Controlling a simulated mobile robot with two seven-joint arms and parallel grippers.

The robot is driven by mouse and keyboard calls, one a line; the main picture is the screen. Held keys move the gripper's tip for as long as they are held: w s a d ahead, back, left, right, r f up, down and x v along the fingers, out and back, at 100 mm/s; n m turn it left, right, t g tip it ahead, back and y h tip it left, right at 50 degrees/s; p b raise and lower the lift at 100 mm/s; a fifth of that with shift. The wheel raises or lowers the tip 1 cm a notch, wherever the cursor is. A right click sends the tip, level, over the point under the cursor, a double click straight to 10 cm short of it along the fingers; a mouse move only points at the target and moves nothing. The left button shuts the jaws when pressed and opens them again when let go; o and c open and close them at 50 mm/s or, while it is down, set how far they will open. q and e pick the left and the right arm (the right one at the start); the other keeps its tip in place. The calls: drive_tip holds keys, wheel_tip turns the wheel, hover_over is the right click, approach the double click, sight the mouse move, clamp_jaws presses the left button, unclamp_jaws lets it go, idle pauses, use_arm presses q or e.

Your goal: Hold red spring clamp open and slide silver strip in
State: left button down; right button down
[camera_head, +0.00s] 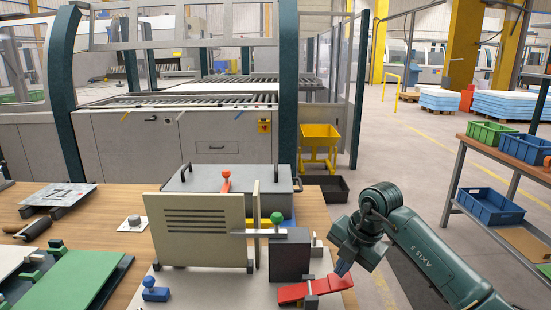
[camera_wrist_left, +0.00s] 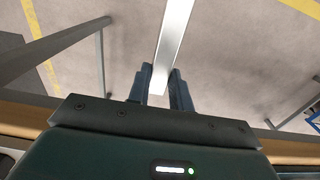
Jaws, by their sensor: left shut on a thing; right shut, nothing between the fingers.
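The red spring clamp (camera_head: 300,292) lies on the bench fixture at the front right, beside a dark grey block. My right gripper (camera_head: 342,268) comes down from the right with its fingers together at the clamp's right end. It seems to touch or press that end, but the exact contact is hard to tell. I cannot see clearly how far the clamp's jaws are apart. In the left wrist view my left gripper (camera_wrist_left: 160,88) is shut on the silver strip (camera_wrist_left: 174,35), which extends away from the fingers. The left gripper is outside the head view.
The fixture carries an upright beige louvred panel (camera_head: 200,232), a green-knobbed toggle (camera_head: 277,218) and a blue-knobbed one (camera_head: 154,291). A grey lidded case (camera_head: 240,178) stands behind. A shelf with blue bins (camera_head: 487,206) is at right. Open floor lies beyond the bench's right edge.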

idle(0.5)
